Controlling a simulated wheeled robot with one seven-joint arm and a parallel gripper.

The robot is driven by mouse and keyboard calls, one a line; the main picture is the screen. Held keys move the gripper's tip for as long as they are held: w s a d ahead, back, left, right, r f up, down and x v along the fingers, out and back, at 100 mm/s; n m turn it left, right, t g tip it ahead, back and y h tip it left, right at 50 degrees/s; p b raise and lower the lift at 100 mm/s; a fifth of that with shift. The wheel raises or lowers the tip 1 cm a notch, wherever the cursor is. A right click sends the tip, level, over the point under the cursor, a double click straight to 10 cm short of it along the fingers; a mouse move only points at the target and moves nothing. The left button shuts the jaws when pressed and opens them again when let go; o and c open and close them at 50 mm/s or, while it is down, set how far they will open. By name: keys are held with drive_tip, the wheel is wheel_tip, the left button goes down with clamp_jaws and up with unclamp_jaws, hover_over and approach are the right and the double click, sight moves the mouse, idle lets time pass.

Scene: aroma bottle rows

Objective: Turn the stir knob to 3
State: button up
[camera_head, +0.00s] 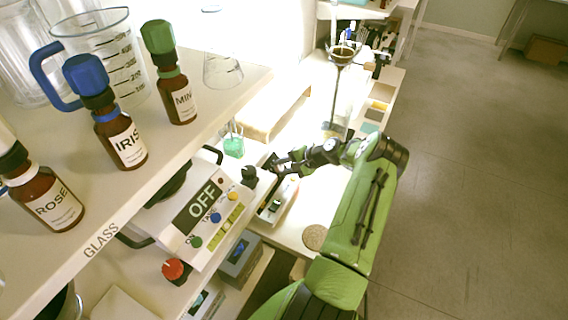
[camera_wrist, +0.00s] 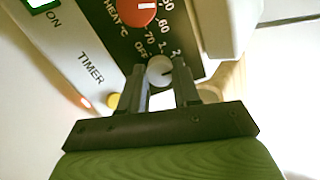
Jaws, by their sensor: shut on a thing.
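A pale round knob (camera_wrist: 159,74) sits on the black dial panel (camera_wrist: 205,52) in the wrist view, below the red heat knob (camera_wrist: 137,11). OFF, 1 and 2 are printed around the pale knob's upper side; its own name label is hidden. My gripper (camera_wrist: 160,70) is shut on this knob, one finger on each side. In the head view my gripper (camera_head: 274,166) reaches over the heater-stirrer device (camera_head: 281,205); the knob cannot be made out there.
In the head view a black-capped thing (camera_head: 249,176) and a white OFF box (camera_head: 202,215) stand left of my gripper. A shelf (camera_head: 140,196) with bottles and a funnel stand (camera_head: 341,80) are near.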

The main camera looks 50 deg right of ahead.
drive_tip(key=shift+m+p, duration=0.55)
drive_tip(key=shift+m, duration=1.05)
drive_tip(key=o, duration=1.1)
drive_tip(key=shift+c, duration=0.2)
drive_tip(key=p+v, duration=0.1)
drive_tip(key=v, duration=1.4)
drive_tip(key=shift+s+p, duration=0.3)
drive_tip(key=shift+s, duration=0.1)
drive_tip(key=shift+d+r, duration=0.1)
